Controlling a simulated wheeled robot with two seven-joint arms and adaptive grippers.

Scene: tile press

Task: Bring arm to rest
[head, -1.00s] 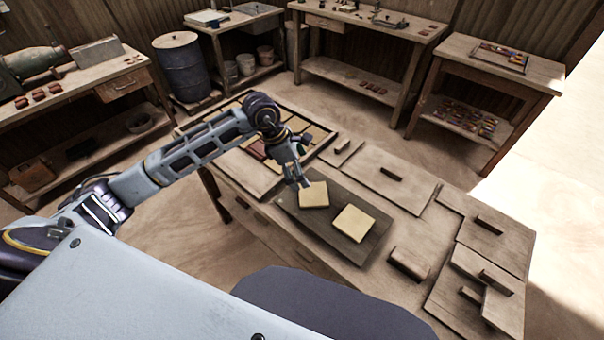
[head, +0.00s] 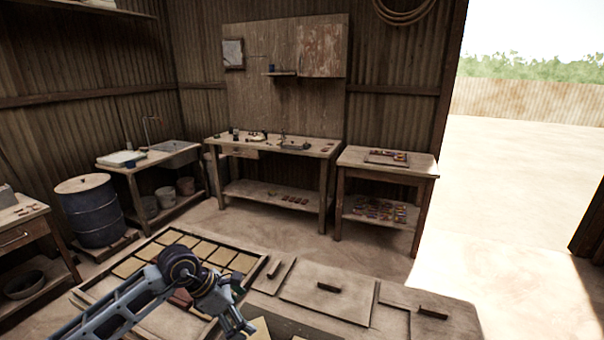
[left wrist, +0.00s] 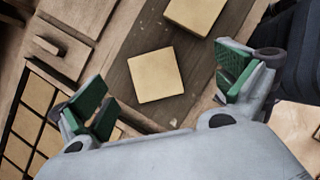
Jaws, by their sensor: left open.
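My left arm (head: 122,302) comes in at the bottom left of the head view, over the near worktable. Its gripper (head: 240,328) points down at the bottom edge, partly cut off. In the left wrist view my left gripper (left wrist: 160,97) is open, with green pads wide apart and nothing between them. Below it a square tan tile (left wrist: 156,75) lies on a dark board (left wrist: 135,42), apart from the fingers. A second tan tile (left wrist: 194,14) lies on the same board at the top edge. My right gripper is not in view.
A tray of tan tiles (head: 263,262) lies on the worktable, left of wooden lids with handles (head: 328,290). Side benches (head: 270,147) and (head: 388,166), a blue drum (head: 90,212) and a sink bench (head: 152,160) stand behind. Open floor (head: 300,232) lies between.

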